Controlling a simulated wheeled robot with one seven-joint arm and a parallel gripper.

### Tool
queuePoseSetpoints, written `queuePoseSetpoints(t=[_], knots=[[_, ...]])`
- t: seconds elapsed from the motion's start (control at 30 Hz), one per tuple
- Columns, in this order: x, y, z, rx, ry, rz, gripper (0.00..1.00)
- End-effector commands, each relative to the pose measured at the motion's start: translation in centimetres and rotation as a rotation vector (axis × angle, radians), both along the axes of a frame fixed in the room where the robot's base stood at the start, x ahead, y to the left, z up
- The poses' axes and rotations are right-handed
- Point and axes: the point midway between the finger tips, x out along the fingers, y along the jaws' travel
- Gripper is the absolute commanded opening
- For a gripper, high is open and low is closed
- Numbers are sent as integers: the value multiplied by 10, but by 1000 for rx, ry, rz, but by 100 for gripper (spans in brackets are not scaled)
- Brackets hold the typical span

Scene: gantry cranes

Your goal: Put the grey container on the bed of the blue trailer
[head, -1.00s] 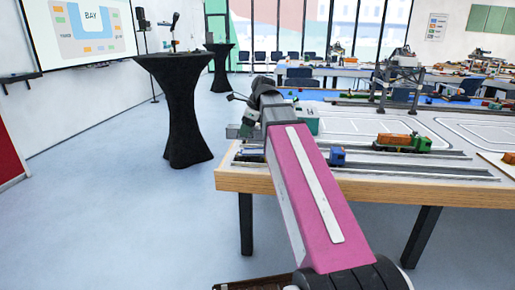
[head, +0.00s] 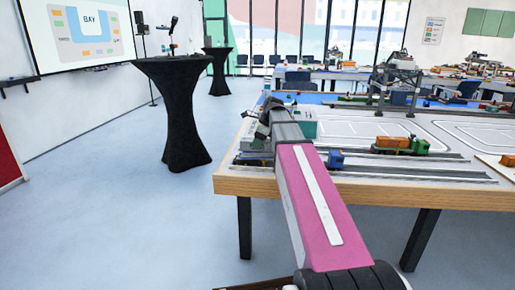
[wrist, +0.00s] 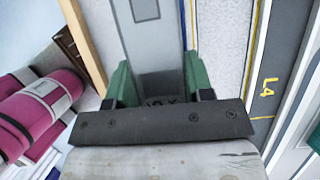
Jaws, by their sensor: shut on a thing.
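My gripper (wrist: 158,84) has green fingers and is shut on the grey container (wrist: 156,88), whose near end with dark lettering shows between them in the wrist view. In the head view my gripper (head: 252,148) is over the left end of the near table, and the container is hard to make out there. A small blue vehicle cab (head: 336,159) stands on the table just right of my arm. My arm covers the area left of it, so I cannot tell where the trailer's bed is.
A green truck with an orange load (head: 401,145) stands further right on the near table (head: 350,188). A model gantry crane (head: 395,88) stands farther back. A white and teal box (head: 304,122) is just behind my arm. A black tall table (head: 185,110) stands left on open floor.

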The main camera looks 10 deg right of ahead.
Motion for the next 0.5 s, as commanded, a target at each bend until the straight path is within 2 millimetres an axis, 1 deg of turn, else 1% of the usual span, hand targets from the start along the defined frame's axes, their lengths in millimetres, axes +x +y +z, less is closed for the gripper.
queuePoseSetpoints(t=[0.03,0.1,0.17,0.4,0.43,0.47,0.5], knots=[[-1,0,-8,0,1,-1,16],[-1,0,-17,0,2,0,16],[-1,0,-23,0,1,-1,16],[0,0,-25,0,-1,0,16],[0,0,-25,0,0,0,57],[0,0,-25,0,0,0,67],[0,0,-25,0,0,0,73]])
